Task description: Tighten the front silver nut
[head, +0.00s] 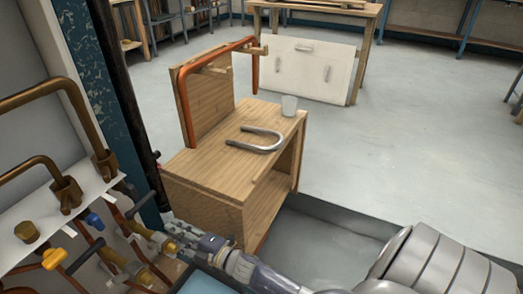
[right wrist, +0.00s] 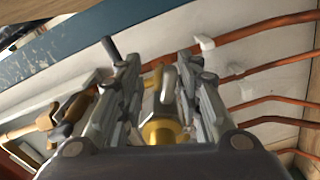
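My right gripper (head: 172,232) reaches in from the lower right toward the valves and pipes at the lower left of the head view. In the right wrist view its two fingers (right wrist: 155,75) are apart, with a brass round fitting (right wrist: 163,131) and a pale silvery piece (right wrist: 166,92) showing in the gap. The silvery piece may be the front silver nut, but I cannot tell for certain. Whether the fingers touch it is also unclear. Brass fittings (head: 117,258) on copper pipes are just left of the gripper. My left gripper is not in view.
A blue-handled valve (head: 94,221) and a yellow-handled valve (head: 54,258) stand close on the left. A blue post (head: 128,120) rises beside the fittings. Floor at right is clear.

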